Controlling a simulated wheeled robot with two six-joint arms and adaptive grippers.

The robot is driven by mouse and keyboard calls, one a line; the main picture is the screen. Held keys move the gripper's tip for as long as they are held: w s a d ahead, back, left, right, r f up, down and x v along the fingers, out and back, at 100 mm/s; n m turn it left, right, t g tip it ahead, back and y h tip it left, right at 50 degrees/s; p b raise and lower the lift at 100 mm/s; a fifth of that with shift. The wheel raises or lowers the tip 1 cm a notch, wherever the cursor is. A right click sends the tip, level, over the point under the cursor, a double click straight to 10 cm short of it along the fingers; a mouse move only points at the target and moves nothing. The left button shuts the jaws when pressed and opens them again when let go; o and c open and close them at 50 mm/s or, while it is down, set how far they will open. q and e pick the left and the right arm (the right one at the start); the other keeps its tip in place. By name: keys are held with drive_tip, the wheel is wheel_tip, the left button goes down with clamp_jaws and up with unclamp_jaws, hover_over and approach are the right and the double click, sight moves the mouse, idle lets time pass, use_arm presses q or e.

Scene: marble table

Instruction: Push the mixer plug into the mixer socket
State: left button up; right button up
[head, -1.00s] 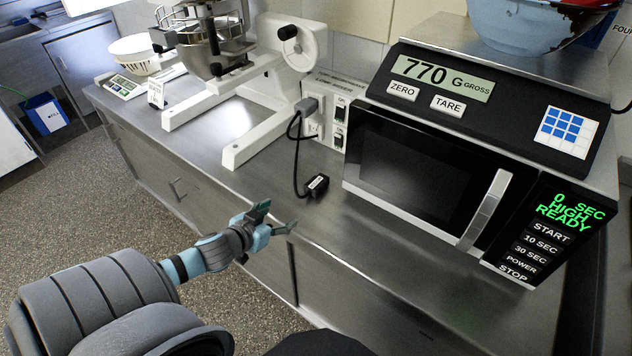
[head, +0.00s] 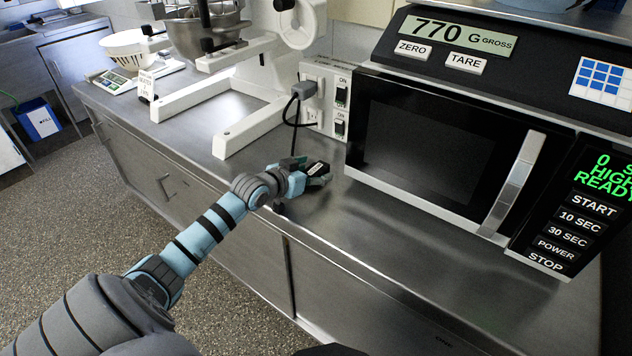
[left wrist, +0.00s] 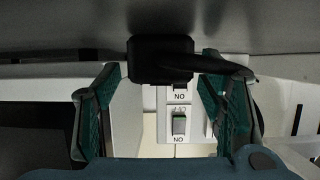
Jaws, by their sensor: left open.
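A black plug (head: 318,168) with a white label lies on the steel counter, in front of the white switch panel (head: 331,75). It also shows between the fingers in the left wrist view (left wrist: 160,58). My left gripper (head: 307,173) is open around the plug, with gaps on both sides in the left wrist view (left wrist: 160,105). I cannot make out a socket labelled for the mixer. My right gripper is not in view.
The white mixer stand (head: 241,131) is left of the cord. A microwave (head: 425,145) stands close on the right, with a scale (head: 465,45) on top. The counter's front edge runs below my left gripper; counter in front of the microwave is clear.

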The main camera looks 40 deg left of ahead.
sight(313, 170)
use_arm(q)
drive_tip(key=shift+w, duration=0.2)
drive_tip(key=shift+s, duration=0.1)
drive_tip(key=c, duration=1.3)
drive_tip(key=shift+o, duration=0.2)
wheel_tip(313, 170, up, 20)
drive_tip(key=p, duration=0.5)
drive_tip(key=shift+p, duration=0.4)
